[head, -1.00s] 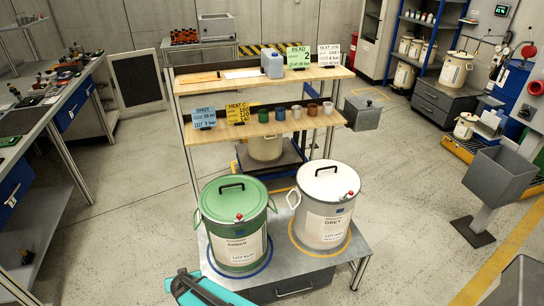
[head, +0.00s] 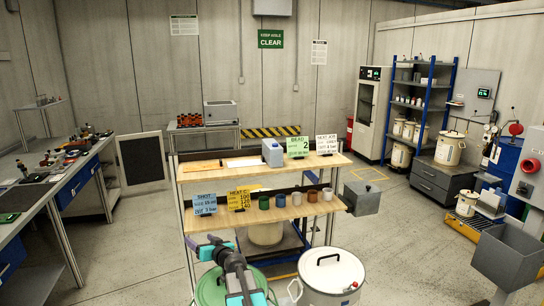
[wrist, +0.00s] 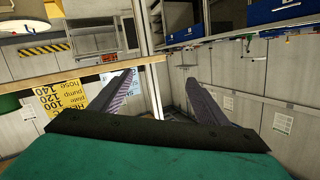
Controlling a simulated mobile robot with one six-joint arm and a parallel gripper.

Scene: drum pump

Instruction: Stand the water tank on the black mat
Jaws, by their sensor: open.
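A blue-grey can (head: 272,152), which looks like the water tank, stands upright on the upper wooden shelf (head: 225,173), left of the green sign. A dark flat mat (head: 22,196) lies on the left workbench; I cannot tell for sure that it is the black mat. My gripper (head: 202,248) is in front of the lower shelf, near the blue sign and well below the can. In the wrist view its two fingers (wrist: 160,82) are spread with nothing between them. The can does not show in the wrist view, which is turned upside down.
Blue (head: 204,203) and yellow (head: 239,200) signs and several cups (head: 295,198) stand on the lower shelf. Orange and white pads lie left of the can. Floor is clear left of the shelves.

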